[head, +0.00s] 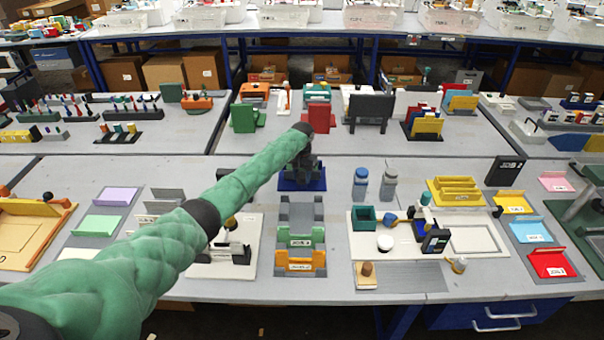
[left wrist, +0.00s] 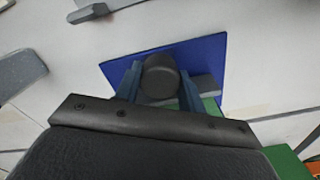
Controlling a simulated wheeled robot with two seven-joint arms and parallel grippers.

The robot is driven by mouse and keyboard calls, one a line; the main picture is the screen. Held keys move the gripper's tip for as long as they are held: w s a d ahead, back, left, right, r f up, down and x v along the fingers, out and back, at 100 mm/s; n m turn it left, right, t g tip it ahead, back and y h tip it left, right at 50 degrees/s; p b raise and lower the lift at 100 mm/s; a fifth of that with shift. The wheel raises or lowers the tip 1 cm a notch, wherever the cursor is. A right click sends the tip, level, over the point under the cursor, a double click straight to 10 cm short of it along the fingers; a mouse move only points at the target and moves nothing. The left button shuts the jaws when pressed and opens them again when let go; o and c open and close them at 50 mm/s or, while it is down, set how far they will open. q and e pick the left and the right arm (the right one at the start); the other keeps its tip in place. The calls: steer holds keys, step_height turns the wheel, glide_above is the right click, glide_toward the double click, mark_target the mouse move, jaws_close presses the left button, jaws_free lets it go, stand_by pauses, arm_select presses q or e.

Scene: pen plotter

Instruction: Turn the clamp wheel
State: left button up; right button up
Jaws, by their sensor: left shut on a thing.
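My left arm reaches in from the left in the head view, and its gripper (head: 302,168) points down over a dark blue base plate (head: 300,185) on the table. In the left wrist view the two bluish fingers of the gripper (left wrist: 160,90) are on either side of a round dark grey knob, likely the clamp wheel (left wrist: 161,73), and are shut on it. The blue plate (left wrist: 205,58) lies beneath the wheel. In the head view the gripper hides the wheel. My right gripper is not in view.
In front of the blue plate stands a grey and green stand (head: 300,217) with an orange front part. Two bottles (head: 361,184) stand to the right, and a white tray (head: 462,240) holds several parts. A small device (head: 232,250) stands left of the stand.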

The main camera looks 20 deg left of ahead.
arm_select(q)
steer(key=n+p, duration=0.3)
steer(key=n, duration=0.3)
steer(key=shift+r, duration=0.15)
steer(key=shift+n+p, duration=0.5)
steer(key=shift+n, duration=0.5)
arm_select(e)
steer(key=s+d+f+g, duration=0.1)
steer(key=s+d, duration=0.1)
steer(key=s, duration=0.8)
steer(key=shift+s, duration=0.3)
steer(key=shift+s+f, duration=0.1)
arm_select(q)
steer(key=o, duration=1)
